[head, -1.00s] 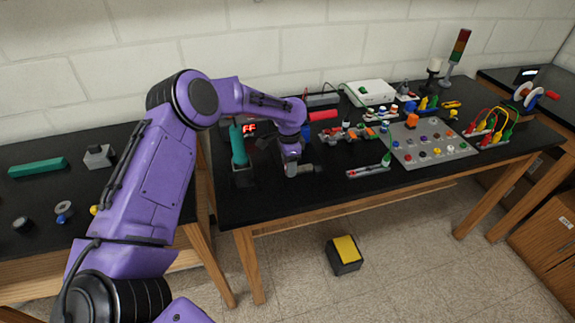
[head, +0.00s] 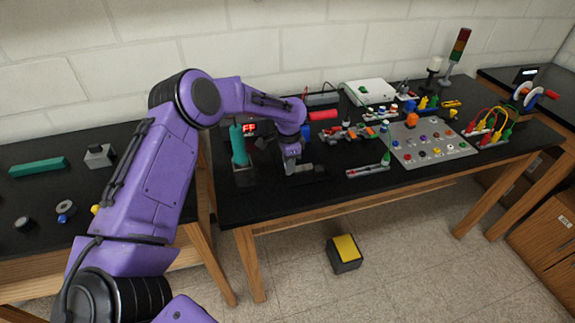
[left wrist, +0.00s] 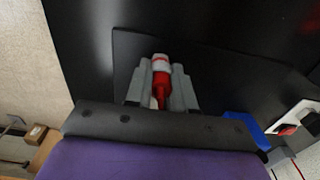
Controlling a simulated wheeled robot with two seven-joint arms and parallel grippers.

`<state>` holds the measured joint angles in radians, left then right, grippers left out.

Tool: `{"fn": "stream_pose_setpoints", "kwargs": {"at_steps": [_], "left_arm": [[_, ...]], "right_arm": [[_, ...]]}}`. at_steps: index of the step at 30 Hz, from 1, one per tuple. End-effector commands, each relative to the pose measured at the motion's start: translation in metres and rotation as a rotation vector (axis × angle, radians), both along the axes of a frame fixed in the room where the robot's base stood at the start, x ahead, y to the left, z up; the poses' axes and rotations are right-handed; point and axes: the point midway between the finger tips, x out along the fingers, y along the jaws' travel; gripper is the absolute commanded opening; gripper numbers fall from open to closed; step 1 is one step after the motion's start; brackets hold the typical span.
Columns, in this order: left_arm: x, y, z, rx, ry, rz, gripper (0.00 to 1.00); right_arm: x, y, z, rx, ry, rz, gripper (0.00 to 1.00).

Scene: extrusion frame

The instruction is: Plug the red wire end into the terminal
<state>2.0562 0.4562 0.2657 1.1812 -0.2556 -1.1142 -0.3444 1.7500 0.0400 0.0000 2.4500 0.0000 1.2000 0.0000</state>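My left gripper (head: 292,168) is low over the front left of the black table in the head view. In the left wrist view its two grey fingers (left wrist: 160,92) stand close on both sides of a red piece with a white band (left wrist: 161,68), which looks like the red wire end. The fingers look shut on it, over a dark pad. In the head view this piece is hidden by the gripper. I cannot tell for sure which part is the terminal; a row of grey and orange blocks (head: 340,134) stands further right. My right gripper is not in view.
A teal upright tool (head: 238,146) stands just left of the gripper. A red cylinder (head: 323,115) lies behind it. A dark pad (head: 312,173) lies beside the gripper.

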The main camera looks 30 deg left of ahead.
Motion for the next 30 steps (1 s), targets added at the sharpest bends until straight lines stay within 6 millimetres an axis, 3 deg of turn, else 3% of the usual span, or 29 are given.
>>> {"fn": "stream_pose_setpoints", "kwargs": {"at_steps": [30], "left_arm": [[0.000,0.000,0.034,-0.001,-0.001,0.000,0.00]], "right_arm": [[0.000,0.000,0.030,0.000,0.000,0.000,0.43]]}}
